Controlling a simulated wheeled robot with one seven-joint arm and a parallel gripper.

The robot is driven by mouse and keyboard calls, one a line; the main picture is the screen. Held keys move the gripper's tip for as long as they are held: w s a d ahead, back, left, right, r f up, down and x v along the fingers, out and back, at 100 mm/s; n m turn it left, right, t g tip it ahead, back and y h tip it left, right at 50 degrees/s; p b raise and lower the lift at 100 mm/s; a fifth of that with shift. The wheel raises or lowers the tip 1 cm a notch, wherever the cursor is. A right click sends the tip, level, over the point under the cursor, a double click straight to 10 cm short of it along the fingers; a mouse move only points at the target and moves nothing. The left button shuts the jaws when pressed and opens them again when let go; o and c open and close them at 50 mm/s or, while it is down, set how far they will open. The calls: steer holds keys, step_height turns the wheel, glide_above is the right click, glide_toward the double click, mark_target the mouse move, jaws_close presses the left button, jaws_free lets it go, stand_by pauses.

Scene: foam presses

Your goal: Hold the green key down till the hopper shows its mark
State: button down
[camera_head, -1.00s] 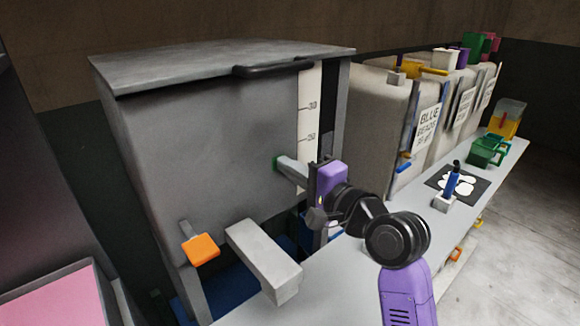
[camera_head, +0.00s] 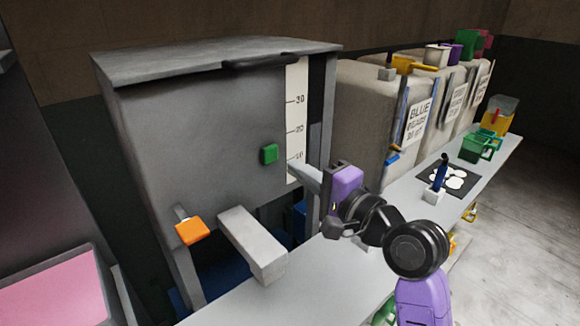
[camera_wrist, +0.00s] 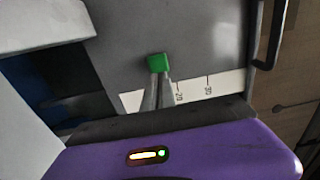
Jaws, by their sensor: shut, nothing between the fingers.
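The green key (camera_head: 269,154) stands out from the front of the grey hopper (camera_head: 190,140), left of a white scale strip (camera_head: 297,105) marked 10, 20 and 30. No clear fill line shows on the strip. My gripper (camera_head: 291,167) is shut and empty, its tips apart from the key, to its right and slightly lower. In the wrist view the shut fingers (camera_wrist: 159,76) point at the green key (camera_wrist: 158,62), their tips close below it in the picture. The fingers hide part of the strip there.
An orange key (camera_head: 193,229) and a grey spout (camera_head: 252,244) stand out from the hopper's lower front. The bench (camera_head: 335,285) runs to the back right, with a blue-handled tool (camera_head: 440,172) on a dark mat and a green container (camera_head: 474,148). Sacks stand behind.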

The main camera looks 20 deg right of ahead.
steer(key=b+v, duration=0.1)
steer(key=v, duration=0.6)
steer(key=shift+w, duration=0.15)
stand_by(0.6)
